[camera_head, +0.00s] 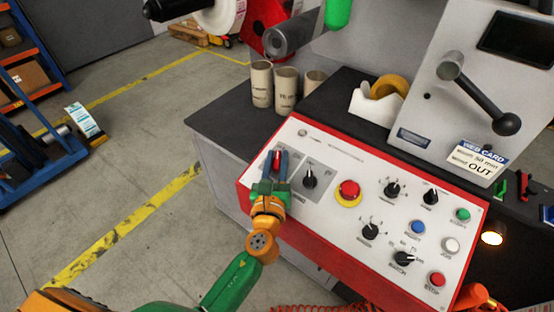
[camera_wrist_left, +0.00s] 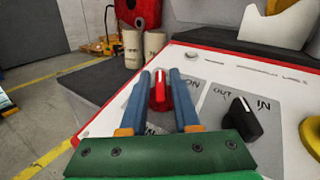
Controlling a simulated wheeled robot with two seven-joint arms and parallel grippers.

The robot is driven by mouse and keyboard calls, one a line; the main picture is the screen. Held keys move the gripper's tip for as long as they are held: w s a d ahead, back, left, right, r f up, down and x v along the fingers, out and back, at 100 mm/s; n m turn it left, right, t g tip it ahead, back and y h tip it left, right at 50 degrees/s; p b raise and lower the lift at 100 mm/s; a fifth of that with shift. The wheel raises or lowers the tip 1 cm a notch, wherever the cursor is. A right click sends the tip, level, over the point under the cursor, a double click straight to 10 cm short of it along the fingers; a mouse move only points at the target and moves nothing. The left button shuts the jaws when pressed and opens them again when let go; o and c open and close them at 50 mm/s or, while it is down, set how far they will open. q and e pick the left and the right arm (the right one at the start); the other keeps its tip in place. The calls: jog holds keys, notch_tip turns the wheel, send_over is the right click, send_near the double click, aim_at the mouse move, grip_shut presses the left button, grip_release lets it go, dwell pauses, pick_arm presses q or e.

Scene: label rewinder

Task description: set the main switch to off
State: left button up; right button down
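The main switch is a red knob (camera_head: 277,158) on a grey plate at the left end of the white, red-edged control panel (camera_head: 330,150). In the left wrist view the knob (camera_wrist_left: 160,97) stands between my blue fingers, its white mark toward the top of the picture. An "ON" label (camera_wrist_left: 194,86) shows right of it; any "OFF" label is hidden or unreadable. My left gripper (camera_head: 274,162) is open, with one finger on each side of the knob; whether they touch it is unclear. My right gripper is not in view.
A black OUT/IN selector (camera_head: 310,179) sits right of the main switch. A red emergency button (camera_head: 348,190) and several knobs and buttons are farther right. Cardboard cores (camera_head: 286,90) and a tape dispenser (camera_head: 376,103) stand behind the panel.

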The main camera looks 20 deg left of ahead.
aim_at(276, 165)
pick_arm(q)
jog(key=shift+o, duration=0.7)
jog(key=s, duration=0.2)
jog(key=s+d, duration=0.1)
jog(key=s, duration=0.1)
jog(key=s+b, duration=0.1)
jog(key=s, duration=0.2)
jog(key=shift+d, duration=0.15)
jog(key=shift+f, duration=0.1)
